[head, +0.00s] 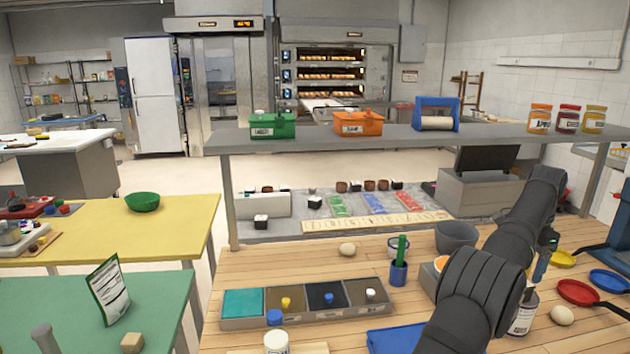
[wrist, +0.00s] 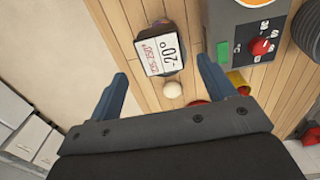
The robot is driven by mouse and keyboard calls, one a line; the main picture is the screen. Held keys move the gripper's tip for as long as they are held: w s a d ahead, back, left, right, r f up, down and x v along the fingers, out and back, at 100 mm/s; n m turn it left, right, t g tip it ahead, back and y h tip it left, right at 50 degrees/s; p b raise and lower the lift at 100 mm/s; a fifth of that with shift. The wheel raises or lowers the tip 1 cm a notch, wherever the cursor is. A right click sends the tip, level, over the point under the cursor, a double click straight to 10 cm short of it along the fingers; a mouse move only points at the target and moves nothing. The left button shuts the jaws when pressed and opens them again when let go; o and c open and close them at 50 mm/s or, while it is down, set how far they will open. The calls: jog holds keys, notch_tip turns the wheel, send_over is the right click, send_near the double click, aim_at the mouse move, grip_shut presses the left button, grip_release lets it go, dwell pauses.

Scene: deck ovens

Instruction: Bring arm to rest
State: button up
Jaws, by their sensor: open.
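My arm comes in from the bottom right of the head view and bends over the right side of the wooden worktop (head: 330,262). My gripper (head: 541,268) hangs from it, partly hidden by the arm, with a blue finger showing. In the wrist view my gripper (wrist: 162,72) has its two blue fingers wide apart, with nothing held. The labelled container also shows beside the arm in the head view (head: 524,318).
A grey box with a red knob (wrist: 259,48) stands on the worktop. Red (head: 577,291) and blue (head: 609,281) pans lie at the right.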

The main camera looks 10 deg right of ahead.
jog(key=shift+r, duration=2.35)
notch_tip(320, 180, down, 12)
jog(key=shift+f, duration=0.25)
notch_tip(320, 180, up, 5)
jog(key=shift+s, duration=0.1)
jog(key=s+d+r, duration=0.1)
jog(key=s+r, duration=0.6)
jog(key=s, duration=0.5)
jog(key=w+a+f+n, duration=0.3)
jog(key=w+a, duration=0.7)
jog(key=w+a+f+n, duration=0.3)
jog(key=w+a+n, duration=0.1)
jog(key=w+a, duration=0.6)
jog(key=w+a+f+n, duration=0.3)
jog(key=w+a, duration=0.7)
jog(key=a, duration=0.1)
jog(key=shift+w+a+f+n, duration=0.2)
jog(key=shift+w+a+n, duration=0.1)
jog(key=shift+w+a, duration=0.1)
